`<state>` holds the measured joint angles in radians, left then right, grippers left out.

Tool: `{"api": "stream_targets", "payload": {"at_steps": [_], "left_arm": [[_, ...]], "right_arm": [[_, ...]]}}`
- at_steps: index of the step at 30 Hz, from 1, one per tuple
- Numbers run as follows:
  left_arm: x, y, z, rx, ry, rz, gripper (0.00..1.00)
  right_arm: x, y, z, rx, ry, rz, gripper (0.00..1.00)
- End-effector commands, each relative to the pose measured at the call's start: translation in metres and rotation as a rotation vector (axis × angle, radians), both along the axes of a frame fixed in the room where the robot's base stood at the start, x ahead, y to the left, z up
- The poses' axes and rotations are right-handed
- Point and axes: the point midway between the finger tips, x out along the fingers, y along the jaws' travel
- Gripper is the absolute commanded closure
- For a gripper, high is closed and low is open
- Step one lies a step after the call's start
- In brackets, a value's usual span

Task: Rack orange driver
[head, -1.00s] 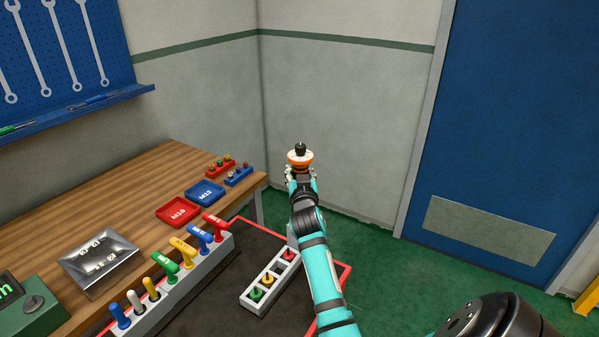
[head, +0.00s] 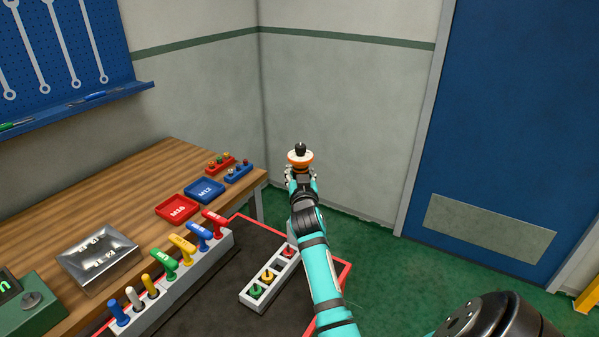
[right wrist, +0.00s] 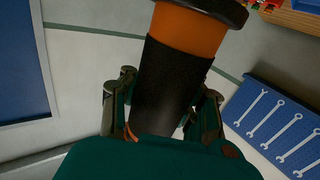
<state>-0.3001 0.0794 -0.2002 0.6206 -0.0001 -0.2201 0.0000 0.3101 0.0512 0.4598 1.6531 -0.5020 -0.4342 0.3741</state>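The orange driver (head: 299,163) is orange and black, with a black knob on top. My right gripper (head: 300,175) is shut on it and holds it up in the air, beyond the bench's right end. In the right wrist view the driver's orange part (right wrist: 187,30) and black part (right wrist: 170,85) rise between the fingers of my right gripper (right wrist: 162,112). A small white rack (head: 251,301) on the dark mat holds green, yellow and red pieces. A slot between the yellow and red ones looks empty. My left gripper is not in view.
Walls meet behind my gripper. A blue door (head: 510,120) is at the right; green floor is open before it.

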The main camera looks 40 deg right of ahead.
Motion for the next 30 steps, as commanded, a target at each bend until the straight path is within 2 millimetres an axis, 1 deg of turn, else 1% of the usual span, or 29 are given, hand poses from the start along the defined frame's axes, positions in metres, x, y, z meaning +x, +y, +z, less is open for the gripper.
{"api": "stream_targets", "payload": {"at_steps": [1,30], "left_arm": [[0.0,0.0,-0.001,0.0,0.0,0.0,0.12],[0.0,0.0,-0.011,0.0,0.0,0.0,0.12]], "right_arm": [[0.0,0.0,0.003,-0.004,-0.007,0.001,1.0],[0.0,0.0,-0.01,-0.004,-0.007,0.0,1.0]]}}
